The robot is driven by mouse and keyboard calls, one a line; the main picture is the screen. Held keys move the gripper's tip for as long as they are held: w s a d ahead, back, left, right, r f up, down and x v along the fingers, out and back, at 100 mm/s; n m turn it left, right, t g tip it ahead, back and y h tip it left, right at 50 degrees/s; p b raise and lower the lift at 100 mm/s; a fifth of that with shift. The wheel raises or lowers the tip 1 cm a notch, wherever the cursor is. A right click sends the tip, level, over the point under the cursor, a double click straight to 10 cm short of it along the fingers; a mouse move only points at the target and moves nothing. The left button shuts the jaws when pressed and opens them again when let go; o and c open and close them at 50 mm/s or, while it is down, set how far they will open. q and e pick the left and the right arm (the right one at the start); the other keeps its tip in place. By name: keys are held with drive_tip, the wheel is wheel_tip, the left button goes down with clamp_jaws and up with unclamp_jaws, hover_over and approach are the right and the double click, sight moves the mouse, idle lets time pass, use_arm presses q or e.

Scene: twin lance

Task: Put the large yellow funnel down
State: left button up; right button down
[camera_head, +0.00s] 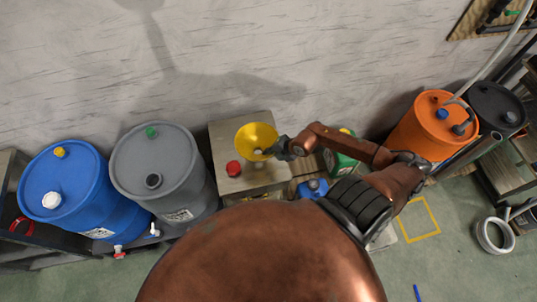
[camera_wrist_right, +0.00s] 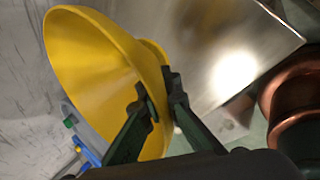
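The large yellow funnel (camera_head: 254,135) is at the end of my right arm, over the metal-topped stand (camera_head: 219,141) by the wall. My right gripper (camera_head: 284,148) is at the funnel's right side. In the right wrist view the funnel (camera_wrist_right: 95,65) fills the left half, tilted, with its wide mouth toward the left. The fingers of my right gripper (camera_wrist_right: 160,95) are closed on its wall, one on each side. The metal top (camera_wrist_right: 225,45) shows behind it. I cannot tell whether the funnel touches the stand. My left gripper is not in view.
A grey barrel (camera_head: 155,165) and a blue barrel (camera_head: 75,185) stand to the left. A green container (camera_head: 341,158) and an orange barrel (camera_head: 424,128) are to the right. Bare metal shows around the funnel.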

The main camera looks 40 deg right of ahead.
drive_tip(key=shift+w+d+f, duration=0.3)
drive_tip(key=shift+d+f, duration=0.05)
drive_tip(key=shift+f, duration=0.15)
drive_tip(key=shift+w+d+f, duration=0.3)
drive_tip(key=shift+d+f, duration=0.05)
drive_tip(key=shift+f, duration=0.15)
wheel_tip(320, 180, down, 3)
drive_tip(key=shift+w+d+f, duration=0.1)
drive_tip(key=shift+f, duration=0.1)
drive_tip(key=c, duration=2.2)
unclamp_jaws()
drive_tip(key=shift+o, duration=0.2)
drive_tip(key=v, duration=1.2)
